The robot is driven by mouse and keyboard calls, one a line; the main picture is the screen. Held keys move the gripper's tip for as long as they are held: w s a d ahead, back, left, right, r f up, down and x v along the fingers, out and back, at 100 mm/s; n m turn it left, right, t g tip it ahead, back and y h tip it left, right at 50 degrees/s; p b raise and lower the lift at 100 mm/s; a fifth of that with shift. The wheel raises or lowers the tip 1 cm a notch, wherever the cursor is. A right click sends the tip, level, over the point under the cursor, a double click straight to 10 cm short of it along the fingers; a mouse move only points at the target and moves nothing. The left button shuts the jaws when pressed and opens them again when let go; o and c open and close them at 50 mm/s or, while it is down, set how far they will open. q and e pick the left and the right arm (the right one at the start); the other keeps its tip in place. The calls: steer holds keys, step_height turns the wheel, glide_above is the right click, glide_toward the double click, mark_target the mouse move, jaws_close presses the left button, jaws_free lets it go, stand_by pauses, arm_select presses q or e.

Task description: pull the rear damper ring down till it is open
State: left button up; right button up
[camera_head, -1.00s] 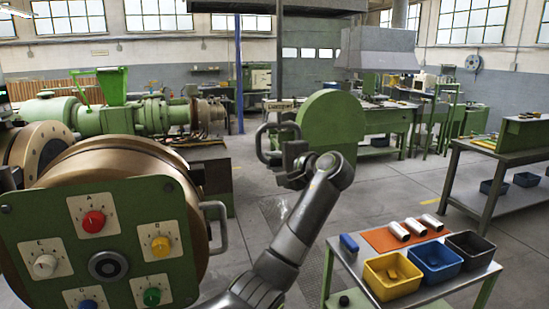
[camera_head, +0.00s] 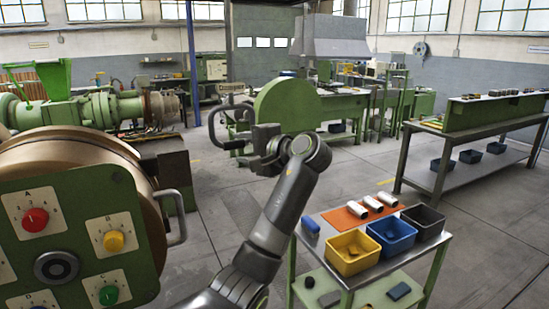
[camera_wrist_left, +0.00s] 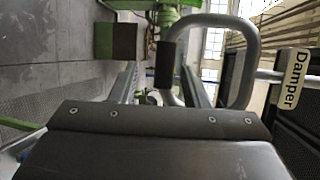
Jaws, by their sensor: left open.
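My left gripper (camera_head: 258,148) is open in the head view, at the end of the arm that rises from the bottom middle. A grey looped damper ring (camera_head: 214,128) stands just left of its fingers. In the left wrist view the ring (camera_wrist_left: 243,45) is a rounded loop with a black grip (camera_wrist_left: 166,65). The grip appears between my open fingers, and I cannot tell whether they touch it. A tag reading "Damper" (camera_wrist_left: 293,78) sits on a rod at the right. Whether this is the rear damper cannot be read. My right gripper is not in view.
A green control panel (camera_head: 115,200) with coloured knobs and a side handle (camera_head: 180,215) stands at left. A cart with yellow (camera_head: 352,262), blue and black bins (camera_head: 423,230) stands at lower right. The floor behind is open.

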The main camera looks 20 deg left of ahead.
arm_select(q)
steer(key=b+v, duration=0.3)
steer(key=v, duration=0.9)
steer(key=shift+w+f, duration=0.1)
steer(key=shift+f, duration=0.1)
